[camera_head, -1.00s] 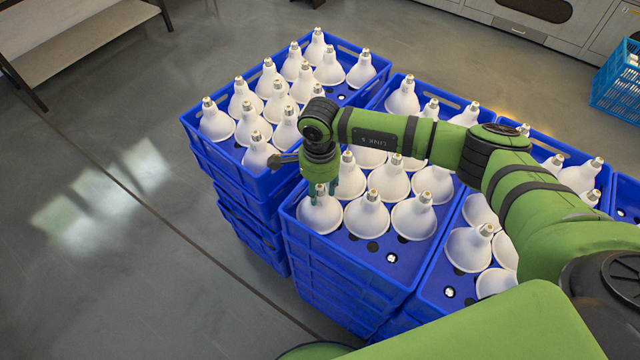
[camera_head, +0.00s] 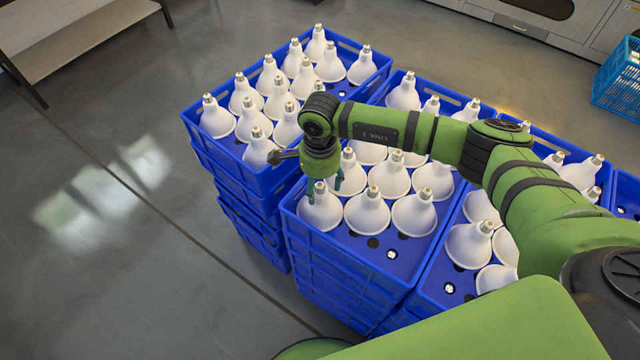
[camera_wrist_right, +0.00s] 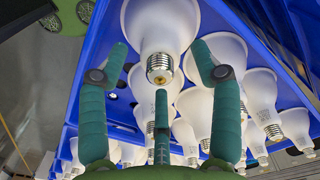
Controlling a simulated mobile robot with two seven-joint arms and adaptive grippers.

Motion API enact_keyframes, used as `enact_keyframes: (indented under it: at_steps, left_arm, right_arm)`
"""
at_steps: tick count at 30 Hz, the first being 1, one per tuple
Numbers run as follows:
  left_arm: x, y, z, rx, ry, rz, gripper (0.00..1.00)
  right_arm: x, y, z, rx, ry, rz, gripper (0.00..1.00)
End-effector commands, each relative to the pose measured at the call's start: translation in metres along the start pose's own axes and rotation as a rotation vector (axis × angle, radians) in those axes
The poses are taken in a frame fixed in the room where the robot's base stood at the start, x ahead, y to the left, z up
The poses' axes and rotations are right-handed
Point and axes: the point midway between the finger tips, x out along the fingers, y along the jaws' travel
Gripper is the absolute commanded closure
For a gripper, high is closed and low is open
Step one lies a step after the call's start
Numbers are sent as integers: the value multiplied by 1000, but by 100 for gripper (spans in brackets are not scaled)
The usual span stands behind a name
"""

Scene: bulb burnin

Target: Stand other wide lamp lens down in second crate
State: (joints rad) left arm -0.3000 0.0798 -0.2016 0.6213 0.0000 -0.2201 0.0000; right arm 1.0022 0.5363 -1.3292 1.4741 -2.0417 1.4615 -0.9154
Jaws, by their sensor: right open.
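White wide lamps stand lens down, screw caps up, in blue crates in the head view. A lamp (camera_head: 321,212) stands at the front left corner of the middle crate (camera_head: 345,262). My right gripper (camera_head: 325,184) is just above this lamp, with its fingers spread to the sides of the cap. In the right wrist view the lamp (camera_wrist_right: 160,25) shows its metal cap between the open fingers of the gripper (camera_wrist_right: 158,82). The fingers look clear of the cap. My left gripper is not in view.
The left crate (camera_head: 225,165) is filled with lamps, except bare floor near its right edge. Bare floor with dark holes shows at the front of the middle crate. Another lamp crate (camera_head: 430,300) adjoins on the right. A light-blue basket (camera_head: 617,85) stands far right.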

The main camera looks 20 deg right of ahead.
Motion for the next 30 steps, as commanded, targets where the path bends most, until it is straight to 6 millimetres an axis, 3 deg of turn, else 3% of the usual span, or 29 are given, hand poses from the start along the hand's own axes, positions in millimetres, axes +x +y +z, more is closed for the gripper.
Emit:
enact_keyframes:
  at_steps: [15, 21, 30]
  left_arm:
    - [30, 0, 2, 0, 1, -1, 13]
    - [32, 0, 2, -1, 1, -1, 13]
    - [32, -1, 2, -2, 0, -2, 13]
  right_arm:
    - [-98, -1, 0, -1, 1, -4, 35]
    - [-111, 0, 0, -1, 1, -1, 35]
    - [-111, 0, 0, -1, -2, -1, 35]
